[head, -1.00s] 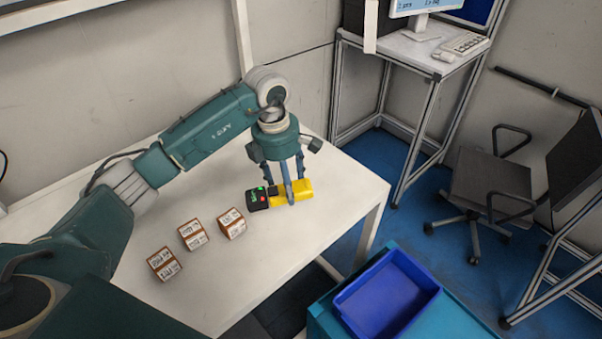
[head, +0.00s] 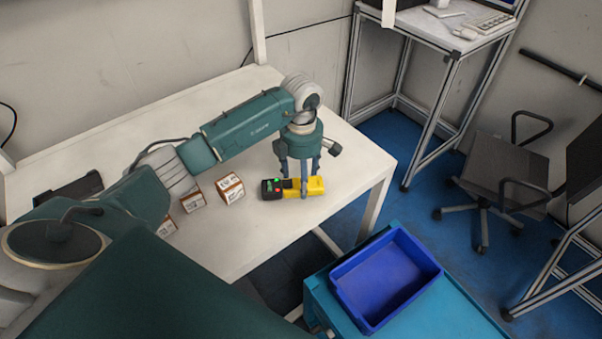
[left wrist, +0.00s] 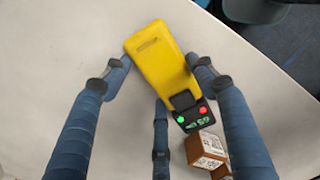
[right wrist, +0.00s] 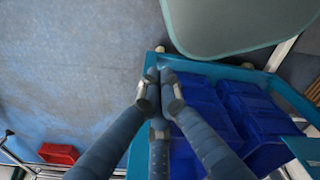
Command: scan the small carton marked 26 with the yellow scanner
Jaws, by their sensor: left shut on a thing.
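The yellow scanner (head: 314,187) with its black end lies on the white table. My left gripper (head: 301,188) is over it, fingers pointing down and shut around its body. In the left wrist view the scanner (left wrist: 158,62) lies between the fingers, its black end with red and green lights toward the lower right. Three small brown cartons with white labels stand left of the scanner: the nearest (head: 231,188), a middle one (head: 194,201) and a partly hidden one (head: 166,227). I cannot read which is marked 26. My right gripper (right wrist: 159,80) is shut and empty, away from the table.
An empty blue bin (head: 385,278) sits on a teal cart at the table's front right. A black flat object (head: 68,190) lies at the table's left. A desk with a keyboard (head: 492,24) and a chair (head: 497,170) stand at the right. The table behind the scanner is clear.

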